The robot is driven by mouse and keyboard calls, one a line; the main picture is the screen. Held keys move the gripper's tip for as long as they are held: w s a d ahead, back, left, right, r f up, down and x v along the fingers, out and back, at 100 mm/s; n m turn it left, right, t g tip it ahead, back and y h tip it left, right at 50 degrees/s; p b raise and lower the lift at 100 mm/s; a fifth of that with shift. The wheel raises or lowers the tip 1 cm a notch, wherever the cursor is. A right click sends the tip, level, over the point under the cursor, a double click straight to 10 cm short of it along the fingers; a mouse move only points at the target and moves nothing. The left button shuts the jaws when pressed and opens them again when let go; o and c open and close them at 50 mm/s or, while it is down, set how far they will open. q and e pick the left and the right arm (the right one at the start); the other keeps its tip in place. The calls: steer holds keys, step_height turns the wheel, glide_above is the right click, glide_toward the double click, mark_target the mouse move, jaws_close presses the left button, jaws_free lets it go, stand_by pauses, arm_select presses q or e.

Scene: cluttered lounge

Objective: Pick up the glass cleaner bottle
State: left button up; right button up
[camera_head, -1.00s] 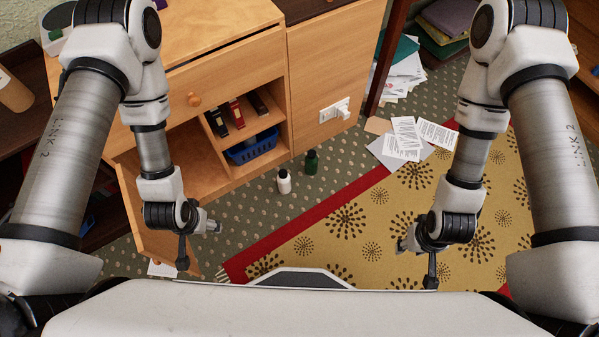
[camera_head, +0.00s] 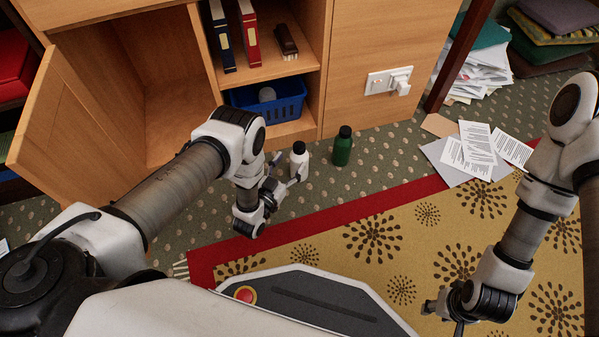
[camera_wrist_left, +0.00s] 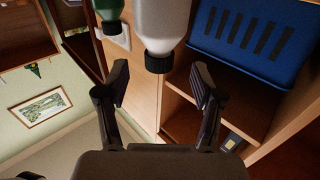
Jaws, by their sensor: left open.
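A white bottle with a black cap (camera_head: 299,161) stands on the carpet in front of the cabinet. A dark green bottle with a black cap (camera_head: 343,147) stands to its right. I cannot read a label on either, so I cannot tell which is the glass cleaner. My left gripper (camera_head: 284,178) is open beside the white bottle. In the left wrist view, the white bottle (camera_wrist_left: 161,25) lies just beyond and between the open fingertips (camera_wrist_left: 160,80); the green bottle (camera_wrist_left: 109,12) is partly cut off beyond the left-hand finger. My right gripper (camera_head: 443,314) is low at the right, away from both bottles.
The cabinet has an open door (camera_head: 70,125) at left, and a blue basket (camera_head: 290,98) and binders (camera_head: 248,35) on its shelves. Papers (camera_head: 476,150) lie at right, near the yellow rug (camera_head: 372,238). Bare carpet surrounds the bottles.

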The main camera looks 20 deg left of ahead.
mark_target(296, 153)
arm_select(q)
steer(key=b+x, duration=0.3)
steer(key=x, duration=0.2)
steer(key=shift+w+f+b, duration=0.1)
steer(key=shift+w+b, duration=0.15)
steer(key=shift+b, duration=0.15)
steer(key=shift+w+d, duration=0.1)
steer(key=shift+w, duration=0.25)
steer(key=shift+r, duration=0.25)
jaws_close()
steer(key=shift+r, duration=0.1)
